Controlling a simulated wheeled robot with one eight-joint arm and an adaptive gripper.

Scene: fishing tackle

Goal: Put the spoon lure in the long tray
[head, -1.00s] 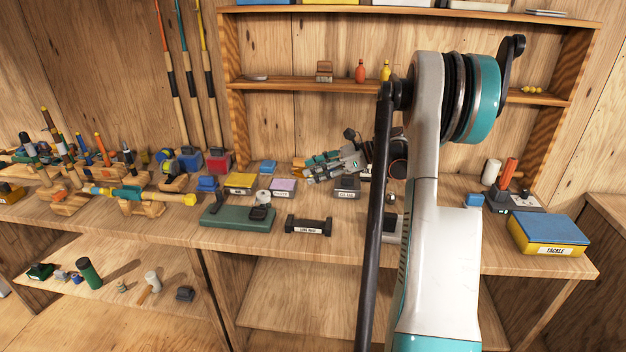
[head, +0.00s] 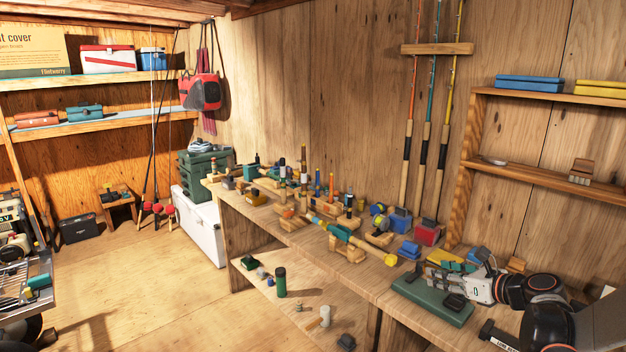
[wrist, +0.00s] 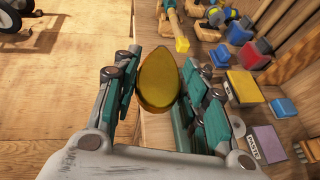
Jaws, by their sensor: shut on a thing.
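My gripper (head: 438,268) hangs over the workbench near the back of a green board in the head view. In the wrist view, my gripper (wrist: 158,78) is shut on a gold, oval, flat piece (wrist: 158,80), which looks like the spoon lure. It stands up between the teal finger pads and is clear of the bench top. The lure cannot be made out in the head view. I cannot tell for sure which thing is the long tray; a small black holder with a "LURE" label (head: 497,336) is partly in view at the bench's front edge.
The green board (head: 425,297) lies below my gripper. Blue and red boxes (head: 427,232) and wooden stands with tools (head: 345,247) crowd the bench to the left. A lower shelf (head: 272,297) holds several small items. The floor (head: 130,285) at left is open.

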